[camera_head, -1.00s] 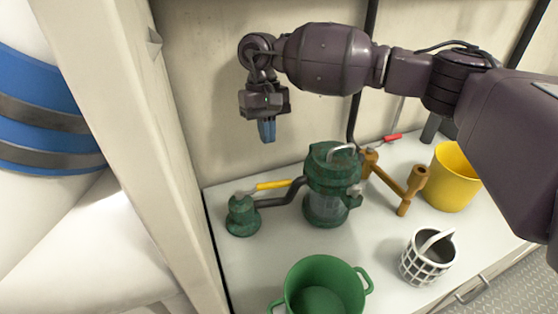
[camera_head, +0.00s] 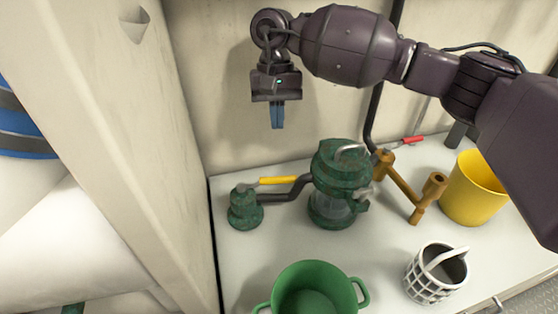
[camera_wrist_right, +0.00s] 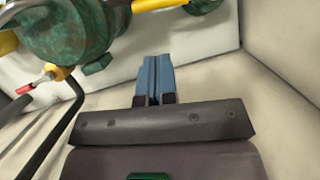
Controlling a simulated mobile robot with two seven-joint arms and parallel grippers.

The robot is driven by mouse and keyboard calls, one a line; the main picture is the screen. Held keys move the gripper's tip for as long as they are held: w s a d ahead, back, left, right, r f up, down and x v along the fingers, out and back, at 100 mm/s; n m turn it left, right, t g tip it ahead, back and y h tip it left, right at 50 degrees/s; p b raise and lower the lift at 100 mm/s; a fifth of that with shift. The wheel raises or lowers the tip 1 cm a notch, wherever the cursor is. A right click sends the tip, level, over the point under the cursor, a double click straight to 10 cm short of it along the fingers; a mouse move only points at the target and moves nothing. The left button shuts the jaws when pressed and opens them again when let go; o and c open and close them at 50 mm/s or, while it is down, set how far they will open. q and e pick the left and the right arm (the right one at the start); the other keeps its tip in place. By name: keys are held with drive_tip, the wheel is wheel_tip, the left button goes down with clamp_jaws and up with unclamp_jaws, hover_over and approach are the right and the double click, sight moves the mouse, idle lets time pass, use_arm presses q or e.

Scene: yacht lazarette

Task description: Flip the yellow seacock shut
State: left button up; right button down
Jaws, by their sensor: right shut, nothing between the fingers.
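The yellow seacock handle (camera_head: 278,180) sits on a green, weathered valve body (camera_head: 245,208) at the left of the white counter. It lies nearly level, pointing right along a dark hose toward the green strainer. My right gripper (camera_head: 277,127) has blue fingers pointing down, closed together and empty. It hangs above the handle, apart from it, in front of the back wall. In the right wrist view the closed fingers (camera_wrist_right: 153,60) show at the centre, and part of a yellow bar (camera_wrist_right: 158,4) shows at the top edge. My left gripper is not in view.
The green strainer (camera_head: 338,185) stands right of the handle. Beyond it are brass pipework (camera_head: 405,190) and a red handle (camera_head: 412,140). A yellow bucket (camera_head: 472,190), white basket (camera_head: 436,272) and green tub (camera_head: 312,290) also stand here. A pale post (camera_head: 125,140) is at left.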

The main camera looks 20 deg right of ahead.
drive_tip(key=x, duration=1)
drive_tip(key=shift+b, duration=0.35)
drive_tip(key=shift+s+d, duration=0.1)
drive_tip(key=shift+s, duration=0.05)
drive_tip(key=shift+s+m, duration=0.25)
drive_tip(key=shift+m, duration=0.25)
